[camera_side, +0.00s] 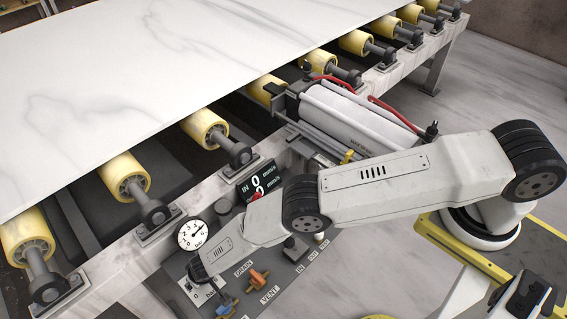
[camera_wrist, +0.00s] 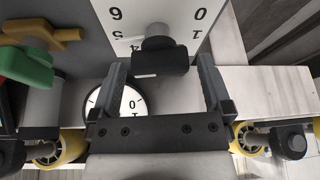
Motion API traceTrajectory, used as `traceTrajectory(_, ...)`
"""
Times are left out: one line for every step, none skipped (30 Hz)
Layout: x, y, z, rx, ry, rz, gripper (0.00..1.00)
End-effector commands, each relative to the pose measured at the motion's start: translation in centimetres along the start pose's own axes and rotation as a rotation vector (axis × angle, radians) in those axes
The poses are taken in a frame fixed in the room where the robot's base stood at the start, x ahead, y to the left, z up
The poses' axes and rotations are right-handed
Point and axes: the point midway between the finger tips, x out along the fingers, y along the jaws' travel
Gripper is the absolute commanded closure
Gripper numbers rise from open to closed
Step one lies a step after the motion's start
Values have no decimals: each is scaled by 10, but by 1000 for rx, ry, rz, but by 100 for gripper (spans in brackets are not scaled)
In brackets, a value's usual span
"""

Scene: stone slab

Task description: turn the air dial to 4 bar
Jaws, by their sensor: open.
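The air dial's black knob (camera_wrist: 160,45) stands on a white numbered plate (camera_wrist: 112,22), which shows 0, 1, 4, 5 and 6 in the wrist view. My gripper (camera_wrist: 161,64) is open, one finger on each side of the knob with a visible gap at each side. The setting of the knob cannot be read for sure. In the side view my gripper (camera_side: 200,270) is over the panel, and it hides the knob and most of the plate (camera_side: 187,288). The round pressure gauge (camera_side: 193,234) is beside it; part of it shows below the knob in the wrist view (camera_wrist: 135,103).
A black display (camera_side: 257,182) reads 0 mm/s. Yellow rollers (camera_side: 125,176) carry a white stone slab (camera_side: 120,80) behind.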

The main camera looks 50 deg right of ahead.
Motion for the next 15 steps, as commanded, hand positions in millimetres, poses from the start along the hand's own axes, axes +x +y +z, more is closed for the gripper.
traceTrajectory(0, 0, 0, 0, 0, 0, 0)
traceTrajectory(0, 0, 0, 0, 0, 0, 0)
traceTrajectory(0, 0, 0, 0, 0, 0, 3)
traceTrajectory(0, 0, 0, 0, 0, 0, 13)
traceTrajectory(0, 0, 0, 0, 0, 0, 22)
traceTrajectory(0, 0, 0, 0, 0, 0, 35)
traceTrajectory(0, 0, 0, 0, 0, 0, 44)
traceTrajectory(0, 0, 0, 0, 0, 0, 54)
traceTrajectory(0, 0, 0, 0, 0, 0, 67)
traceTrajectory(0, 0, 0, 0, 0, 0, 76)
traceTrajectory(0, 0, 0, 0, 0, 0, 83)
traceTrajectory(0, 0, 0, 0, 0, 0, 83)
traceTrajectory(0, 0, 0, 0, 0, 0, 83)
traceTrajectory(0, 0, 0, 0, 0, 0, 83)
traceTrajectory(0, 0, 0, -1, 0, 0, 83)
